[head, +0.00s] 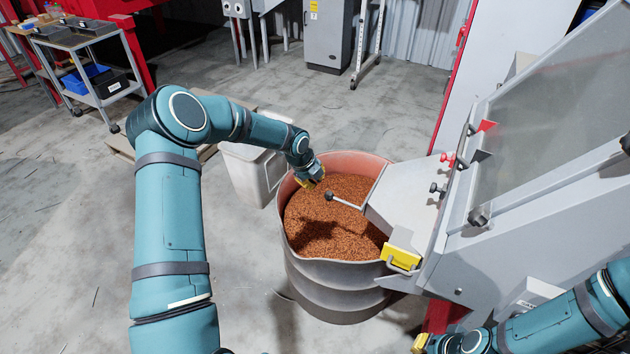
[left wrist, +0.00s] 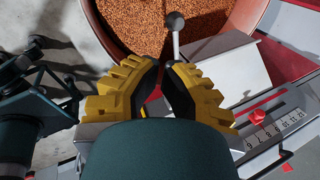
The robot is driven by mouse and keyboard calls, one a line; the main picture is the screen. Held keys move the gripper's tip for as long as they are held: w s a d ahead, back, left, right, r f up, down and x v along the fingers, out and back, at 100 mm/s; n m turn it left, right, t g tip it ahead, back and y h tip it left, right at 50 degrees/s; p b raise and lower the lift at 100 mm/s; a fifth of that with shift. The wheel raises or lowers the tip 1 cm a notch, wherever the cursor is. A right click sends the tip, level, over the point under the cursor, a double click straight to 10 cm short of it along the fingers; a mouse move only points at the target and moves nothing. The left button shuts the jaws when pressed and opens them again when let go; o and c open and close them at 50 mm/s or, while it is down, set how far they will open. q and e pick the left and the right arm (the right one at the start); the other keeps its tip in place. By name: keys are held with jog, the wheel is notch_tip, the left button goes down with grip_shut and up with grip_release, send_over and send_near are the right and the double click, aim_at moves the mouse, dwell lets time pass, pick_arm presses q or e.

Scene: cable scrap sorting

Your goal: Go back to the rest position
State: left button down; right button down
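A lever with a dark ball knob (head: 328,196) sticks out from the grey machine's chute, just right of and below the gripper in the head view. The knob (left wrist: 175,20) also shows beyond the fingertips in the left wrist view. My right gripper (head: 421,343) shows only as a yellow bit at the bottom edge; its fingers are mostly hidden.
The grey drum (head: 335,285) holds copper-coloured granules (head: 335,225). The grey machine (head: 540,205) with its chute (head: 408,195) and yellow-topped catch (head: 402,257) stands close on the right. A white bin (head: 246,170) is behind my left forearm.

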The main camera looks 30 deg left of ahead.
pick_arm(q)
jog(key=s+d+f+n+h, duration=0.1)
jog(key=s+d+f+n, duration=0.15)
jog(key=d, duration=0.25)
jog(key=s+d+f+n+g+h, duration=0.1)
jog(key=s+d+f+n, duration=0.1)
jog(key=s+d+n, duration=0.3)
jog(key=s+d+f+n+h, duration=0.1)
jog(key=s+d+f, duration=0.15)
jog(key=d, duration=0.35)
jog(key=s+d+f+n, duration=0.1)
jog(key=s+d+n, duration=0.2)
jog(key=s+n, duration=0.4)
jog(key=s+d+f+n+g, duration=0.1)
jog(key=s+d+n, duration=0.2)
jog(key=s+n, duration=0.5)
jog(key=s, duration=0.4)
jog(key=shift+s+y, duration=0.2)
jog(key=shift+y, duration=0.1)
jog(key=shift+d+f, duration=0.1)
